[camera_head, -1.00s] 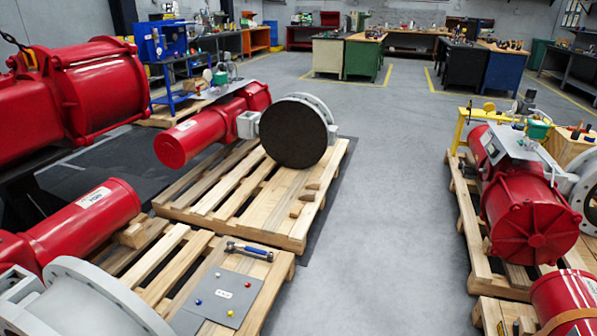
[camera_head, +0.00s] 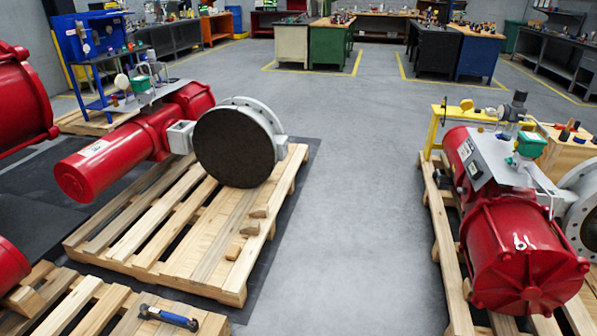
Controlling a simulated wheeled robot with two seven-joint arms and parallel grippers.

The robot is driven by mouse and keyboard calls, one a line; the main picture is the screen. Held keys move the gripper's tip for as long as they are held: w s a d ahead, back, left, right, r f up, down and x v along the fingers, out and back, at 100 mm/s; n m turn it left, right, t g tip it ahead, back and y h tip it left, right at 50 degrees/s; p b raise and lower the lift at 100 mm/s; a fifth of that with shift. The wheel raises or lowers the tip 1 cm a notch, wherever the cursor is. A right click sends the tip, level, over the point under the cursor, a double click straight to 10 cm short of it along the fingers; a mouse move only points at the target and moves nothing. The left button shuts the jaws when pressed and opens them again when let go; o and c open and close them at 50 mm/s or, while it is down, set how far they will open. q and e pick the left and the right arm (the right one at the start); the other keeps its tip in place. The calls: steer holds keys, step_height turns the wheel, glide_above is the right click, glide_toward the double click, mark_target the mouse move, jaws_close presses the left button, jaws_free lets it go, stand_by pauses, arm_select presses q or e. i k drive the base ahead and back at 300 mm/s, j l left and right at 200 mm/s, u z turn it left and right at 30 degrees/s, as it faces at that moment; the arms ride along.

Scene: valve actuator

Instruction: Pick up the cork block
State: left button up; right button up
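I cannot pick out a cork block for certain. Several small tan-brown blocks lie along the right side of the middle pallet (camera_head: 232,292), including one block (camera_head: 250,228) and another block (camera_head: 234,251) nearer me. They are too small to tell whether they are cork or wood. Neither of my grippers shows in the head view.
A red actuator (camera_head: 110,160) with a dark round flange face (camera_head: 238,148) rests on the middle pallet. A blue-handled tool (camera_head: 168,317) lies on the near-left pallet. Another red actuator (camera_head: 520,255) stands on the right pallet (camera_head: 455,290). The grey floor (camera_head: 365,200) between is clear.

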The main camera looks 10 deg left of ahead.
mark_target(233, 255)
steer(key=i+l+u, duration=0.1)
steer(key=i, duration=1.85)
